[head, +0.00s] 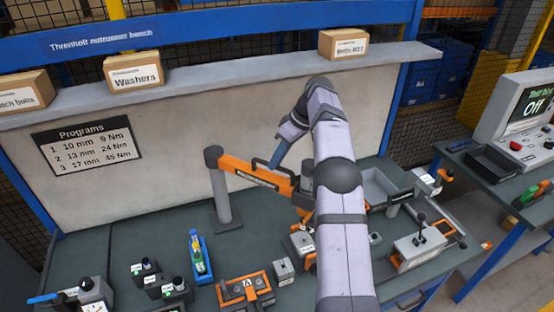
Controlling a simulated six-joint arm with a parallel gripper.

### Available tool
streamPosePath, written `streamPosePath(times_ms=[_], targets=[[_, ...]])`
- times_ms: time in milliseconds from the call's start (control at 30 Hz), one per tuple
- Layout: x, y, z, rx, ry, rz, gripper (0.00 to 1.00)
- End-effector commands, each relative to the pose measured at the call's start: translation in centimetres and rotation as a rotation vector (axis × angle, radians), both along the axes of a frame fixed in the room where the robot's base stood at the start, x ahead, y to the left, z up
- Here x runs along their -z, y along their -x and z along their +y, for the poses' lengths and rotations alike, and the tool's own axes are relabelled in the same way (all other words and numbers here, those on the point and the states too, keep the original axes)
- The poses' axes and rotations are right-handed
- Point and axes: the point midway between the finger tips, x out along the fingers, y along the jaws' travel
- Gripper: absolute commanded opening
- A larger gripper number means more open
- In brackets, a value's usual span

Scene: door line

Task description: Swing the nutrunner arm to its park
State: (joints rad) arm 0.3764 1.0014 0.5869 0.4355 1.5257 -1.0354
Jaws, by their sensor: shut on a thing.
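The nutrunner arm (240,172) is an orange jointed beam on a grey post (222,190) at the back of the bench. It reaches right from the post, and its far part is partly hidden behind my own arm. A dark handle (257,163) stands on its upper side. My gripper (273,166) comes down from above right and is shut at this handle; the fingertips are small and partly hidden. I cannot tell which fixture is the park.
A grey tray (385,187) and a fixture with a lever (418,245) lie right of my arm. An orange fixture (243,290), a blue holder with a green item (200,257) and switch boxes (150,275) stand in front. The shelf (220,76) with boxes runs above the back panel.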

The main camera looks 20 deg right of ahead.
Motion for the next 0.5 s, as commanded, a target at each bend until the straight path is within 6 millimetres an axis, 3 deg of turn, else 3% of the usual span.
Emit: streamPosePath(times_ms=[67, 100, 167, 500], targets=[[-0.14, -0.09, 0.08, 0.001, -0.002, -0.004, 0.00], [-0.14, -0.08, 0.08, 0.001, -0.002, -0.004, 0.17], [-0.14, -0.08, 0.08, 0.001, -0.002, -0.004, 0.31], [-0.03, -0.01, 0.07, 0.000, -0.001, 0.000, 0.31]])
